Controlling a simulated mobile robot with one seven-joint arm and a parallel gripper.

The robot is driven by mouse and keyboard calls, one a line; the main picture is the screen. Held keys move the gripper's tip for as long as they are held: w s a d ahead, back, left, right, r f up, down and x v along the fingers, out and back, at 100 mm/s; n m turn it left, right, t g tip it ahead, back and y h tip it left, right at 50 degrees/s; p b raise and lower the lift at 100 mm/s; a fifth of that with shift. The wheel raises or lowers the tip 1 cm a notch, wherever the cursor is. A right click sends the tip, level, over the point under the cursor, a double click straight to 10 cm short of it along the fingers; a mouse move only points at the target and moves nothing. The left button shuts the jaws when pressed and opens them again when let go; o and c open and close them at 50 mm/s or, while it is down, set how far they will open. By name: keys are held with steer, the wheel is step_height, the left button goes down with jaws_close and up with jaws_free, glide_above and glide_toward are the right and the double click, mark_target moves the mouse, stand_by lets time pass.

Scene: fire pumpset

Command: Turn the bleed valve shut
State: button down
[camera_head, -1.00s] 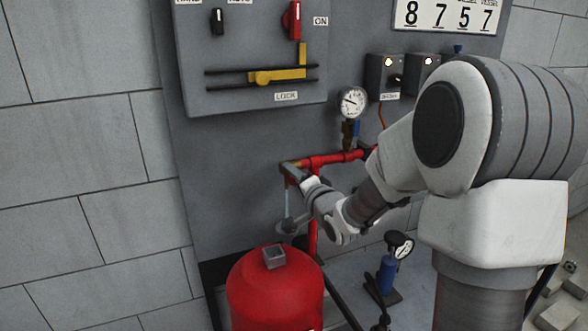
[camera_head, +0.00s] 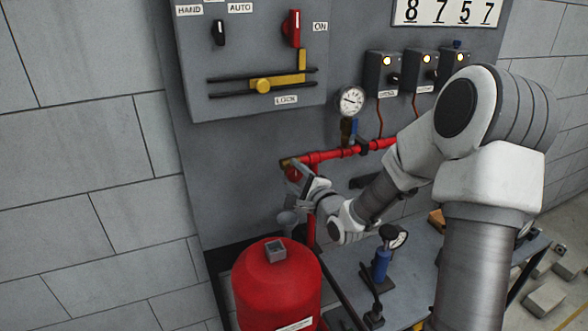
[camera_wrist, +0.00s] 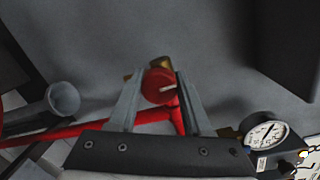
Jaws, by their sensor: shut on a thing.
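The bleed valve shows in the wrist view as a round red knob (camera_wrist: 158,86) with a pale line on its face and brass behind it. In the head view its red knob (camera_head: 292,174) is at the left end of the red pipe, partly hidden by my gripper (camera_head: 299,170). In the wrist view my gripper (camera_wrist: 159,82) has one grey finger on each side of the knob and is shut on it. The exact contact at the fingertips is hard to make out.
The red pipe (camera_head: 330,154) runs along the grey panel, with a pressure gauge (camera_head: 351,101) above it. A grey funnel (camera_wrist: 63,97) is left of my fingers in the wrist view. A red tank (camera_head: 277,292) stands below. A blue hand pump (camera_head: 381,266) is on the bench, lower right.

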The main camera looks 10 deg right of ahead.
steer(key=shift+f+m, duration=0.1)
steer(key=shift+m, duration=0.3)
steer(key=shift+c, duration=1.8)
jaws_free()
steer(key=f+p+v, duration=0.1)
steer(key=p+v, duration=1.3)
steer(key=v, duration=0.3)
steer(key=shift+s+r+p, duration=0.2)
steer(key=shift+r+p, duration=0.2)
steer(key=shift+r, duration=0.1)
steer(key=shift+d, duration=0.1)
